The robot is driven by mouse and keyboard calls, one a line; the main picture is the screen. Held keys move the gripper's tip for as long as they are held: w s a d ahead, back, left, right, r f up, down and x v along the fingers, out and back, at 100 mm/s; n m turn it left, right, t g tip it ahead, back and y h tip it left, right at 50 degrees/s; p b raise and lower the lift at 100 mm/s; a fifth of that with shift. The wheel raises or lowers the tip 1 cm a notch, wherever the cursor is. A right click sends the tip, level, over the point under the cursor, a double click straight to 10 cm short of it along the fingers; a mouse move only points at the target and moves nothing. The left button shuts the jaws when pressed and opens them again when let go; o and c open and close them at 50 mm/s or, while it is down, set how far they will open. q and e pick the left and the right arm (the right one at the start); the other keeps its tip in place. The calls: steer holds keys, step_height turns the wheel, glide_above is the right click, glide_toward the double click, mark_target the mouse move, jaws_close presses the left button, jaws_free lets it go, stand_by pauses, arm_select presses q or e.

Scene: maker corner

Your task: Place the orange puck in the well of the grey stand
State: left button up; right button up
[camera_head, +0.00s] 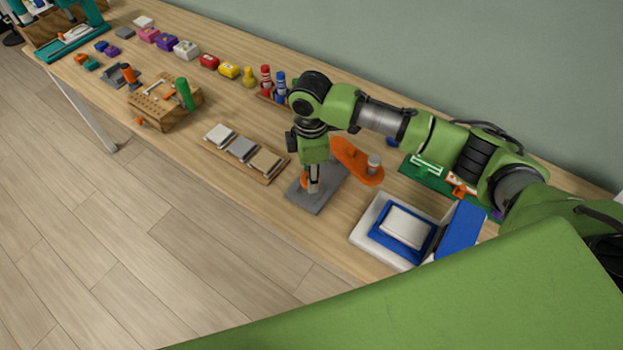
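The grey stand (312,201) is a flat dark grey plate near the front edge of the bench. My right gripper (313,183) points down over it, low and close to its surface. A small part of the orange puck (304,182) shows at the left of the fingers, the rest hidden behind them. I cannot tell whether the fingers are shut on the puck or whether the puck touches the stand. The well is hidden by the gripper. My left gripper is not in view.
An orange elongated piece (352,156) with a grey cylinder (374,164) lies just behind and right of the stand. A white-and-blue open box (363,236) stands right, a wooden tray of flat blocks (213,148) left. Red and blue bottles (266,80) stand behind.

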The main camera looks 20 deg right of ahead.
step_height(320, 180, down, 3)
steer(key=shift+d+f, duration=0.1)
steer(key=shift+d, duration=0.05)
steer(key=shift+f, duration=0.2)
steer(key=shift+s+f, duration=0.1)
steer(key=shift+f, duration=0.05)
steer(key=shift+s+f, duration=0.25)
steer(key=shift+f, duration=0.05)
steer(key=o, duration=1.1)
steer(key=shift+w+f, duration=0.1)
steer(key=shift+f, duration=0.1)
